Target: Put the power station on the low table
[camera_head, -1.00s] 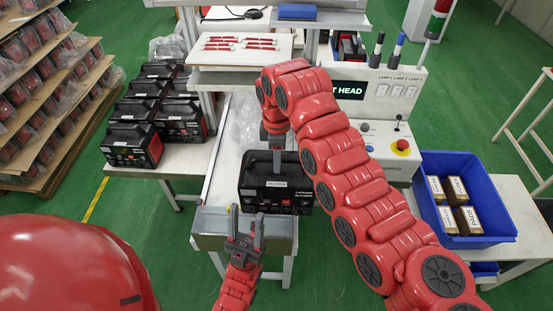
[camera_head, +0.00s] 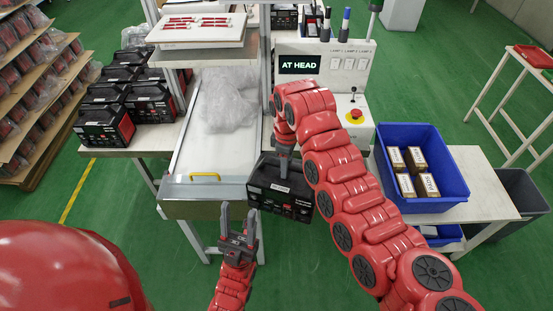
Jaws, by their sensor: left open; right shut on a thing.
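My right gripper (camera_head: 284,162) is shut on the top of a black power station (camera_head: 280,192). The power station hangs slightly tilted in front of the bench, just right of the conveyor's front end, with green floor below it. My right arm hides part of its right side. My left gripper (camera_head: 238,217) is open and empty, pointing up, left of and nearer than the power station. A low white table (camera_head: 155,139) at left holds several similar power stations. Another low white table (camera_head: 485,190) at right holds a blue crate (camera_head: 440,202).
The conveyor (camera_head: 200,150) carries crumpled clear plastic and has a yellow handle (camera_head: 203,177) at its front. A panel reading "AT HEAD" (camera_head: 300,65) and a red button (camera_head: 354,115) stand behind my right arm. A dark bin (camera_head: 522,195) stands at far right. The front floor is clear.

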